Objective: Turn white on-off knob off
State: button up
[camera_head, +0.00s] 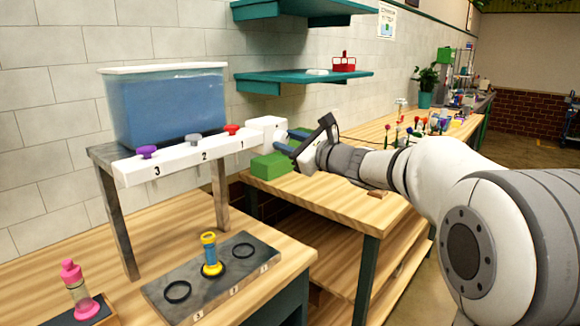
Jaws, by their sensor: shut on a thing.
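A white box (268,131) sits at the right end of the white numbered bar (190,160). My gripper (293,141) reaches in from the right and meets the box's right side. Its jaws are shut on the white on-off knob there. The fingers hide most or all of the knob, so its turn angle cannot be told.
A blue liquid tank (165,105) stands above the bar, which carries purple, grey and red knobs. A green block (271,166) lies just below my gripper. A yellow-blue vial (210,255) stands on the ringed grey plate (165,312). Teal shelves (300,78) hang above.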

jog(key=n+b, duration=0.2)
jog(key=b, duration=0.1)
jog(key=n+b, duration=0.2)
jog(key=b, duration=0.2)
jog(key=n+b, duration=0.2)
jog(key=b, duration=0.1)
jog(key=shift+f+n+y, duration=0.3)
jog(key=shift+f+n, duration=0.1)
jog(key=n+b, duration=0.3)
jog(key=b, duration=0.1)
jog(key=shift+w+r+n, duration=0.1)
jog(key=shift+r+n, duration=0.05)
jog(key=shift+n, duration=0.25)
jog(key=shift+r+n+b, duration=0.1)
jog(key=shift+n+b, duration=0.4)
jog(key=shift+b, duration=0.2)
jog(key=shift+r, duration=0.1)
jog(key=o, duration=1)
jog(key=shift+d, duration=0.1)
